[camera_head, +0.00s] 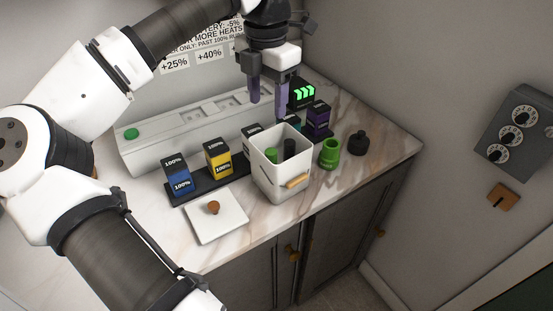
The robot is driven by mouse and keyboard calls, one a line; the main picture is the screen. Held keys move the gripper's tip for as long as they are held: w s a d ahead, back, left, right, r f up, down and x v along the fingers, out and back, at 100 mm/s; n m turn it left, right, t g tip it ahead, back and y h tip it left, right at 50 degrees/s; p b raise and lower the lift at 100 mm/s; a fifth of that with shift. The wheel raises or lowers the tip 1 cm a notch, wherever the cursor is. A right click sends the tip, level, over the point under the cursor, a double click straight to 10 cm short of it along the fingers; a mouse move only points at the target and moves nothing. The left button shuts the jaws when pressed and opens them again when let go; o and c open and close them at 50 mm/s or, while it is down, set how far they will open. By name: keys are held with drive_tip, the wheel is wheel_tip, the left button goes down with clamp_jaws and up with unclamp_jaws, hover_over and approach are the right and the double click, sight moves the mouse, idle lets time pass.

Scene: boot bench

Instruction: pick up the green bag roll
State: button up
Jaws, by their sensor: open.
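A white square bin (266,182) stands on the marble counter, open at the top. Inside it is a green roll-like cylinder (272,157), with a dark one (289,149) to its right. A brighter green, hollow-looking piece (330,153) stands on the counter right of the bin. I cannot tell for certain which green thing is the bag roll. My gripper (268,108) points down above the back of the bin. Its two purple-grey fingers are apart with nothing between them.
A white lidded square (216,216) lies front left. A black knob-like piece (358,143) stands at right, near the counter edge. A long white unit (165,143) runs along the wall.

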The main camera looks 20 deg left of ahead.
drive_tip(key=b, duration=0.5)
hover_over(270, 152)
wheel_tip(270, 152, down, 8)
drive_tip(key=shift+s+r, duration=0.1)
drive_tip(key=shift+r, duration=0.1)
drive_tip(key=f+b, duration=0.1)
drive_tip(key=f, duration=0.2)
drive_tip(key=f+b, duration=0.2)
drive_tip(key=f, duration=0.1)
drive_tip(key=shift+w, duration=0.2)
drive_tip(key=shift+r, duration=0.15)
drive_tip(key=shift+c, duration=0.5)
drive_tip(key=c, duration=1)
